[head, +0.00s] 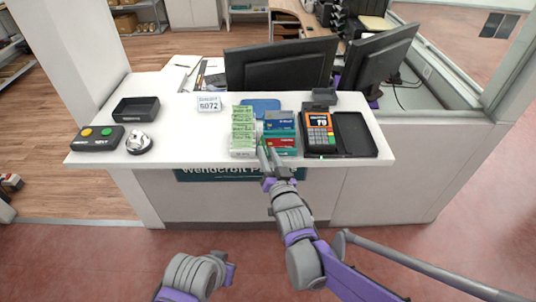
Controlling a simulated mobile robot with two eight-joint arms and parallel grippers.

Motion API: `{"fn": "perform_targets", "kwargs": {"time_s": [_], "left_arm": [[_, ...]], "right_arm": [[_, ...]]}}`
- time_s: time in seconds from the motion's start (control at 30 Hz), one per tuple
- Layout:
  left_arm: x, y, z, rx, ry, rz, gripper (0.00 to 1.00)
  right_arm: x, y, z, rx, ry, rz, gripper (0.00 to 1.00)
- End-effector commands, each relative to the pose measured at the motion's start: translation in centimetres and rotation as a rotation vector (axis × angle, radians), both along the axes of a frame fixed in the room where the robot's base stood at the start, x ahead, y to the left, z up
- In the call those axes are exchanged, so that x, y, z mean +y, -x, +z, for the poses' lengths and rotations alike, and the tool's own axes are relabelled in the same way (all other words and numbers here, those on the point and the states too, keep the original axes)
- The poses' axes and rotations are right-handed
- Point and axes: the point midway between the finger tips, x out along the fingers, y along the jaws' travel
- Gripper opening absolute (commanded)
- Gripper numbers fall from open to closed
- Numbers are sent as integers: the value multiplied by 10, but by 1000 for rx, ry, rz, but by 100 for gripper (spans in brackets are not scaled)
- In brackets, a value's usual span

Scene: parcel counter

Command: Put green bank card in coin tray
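My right gripper (268,151) reaches over the front edge of the white counter, its fingers pointing at the bank cards. The cards lie in a group: a blue one (279,122), a red one (281,141) and a green-teal one (286,151) at the front, partly hidden by the fingers. I cannot tell whether the fingers touch or hold a card. A black open tray (136,109), likely the coin tray, sits at the counter's left and looks empty. Of my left arm only links show at the bottom; its fingers are not visible.
Green-and-white packets (243,132) stand just left of the cards. A card terminal (320,131) and a flat black tray (354,134) are to the right. A button box (96,138) and a silver bell (138,143) are at left. The counter between bell and packets is clear.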

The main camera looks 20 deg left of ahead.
Motion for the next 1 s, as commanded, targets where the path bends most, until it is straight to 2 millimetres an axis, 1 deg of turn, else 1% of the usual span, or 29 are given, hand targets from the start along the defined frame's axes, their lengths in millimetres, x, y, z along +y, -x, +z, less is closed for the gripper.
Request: {"fn": "perform_targets", "kwargs": {"time_s": [0.13,0.2,0.23,0.37,0.6,0.7,0.83,1.0], "left_arm": [[0,0,0,0,0,0,0],[0,0,-2,1,0,0,0],[0,0,-3,1,0,0,0],[0,1,-5,2,0,0,0],[0,2,-9,3,0,0,0],[0,2,-9,3,0,0,0],[0,2,-10,3,0,0,0],[0,2,-10,3,0,0,0]], "right_arm": [[0,0,-1,0,0,0,31],[0,0,-5,0,0,0,31],[-1,2,-5,0,0,0,31],[-12,21,-4,0,0,0,31],[-38,63,-2,0,0,0,31],[-46,77,-2,0,0,0,31],[-53,88,-1,-1,1,0,31],[-56,93,-1,0,0,0,31]]}}
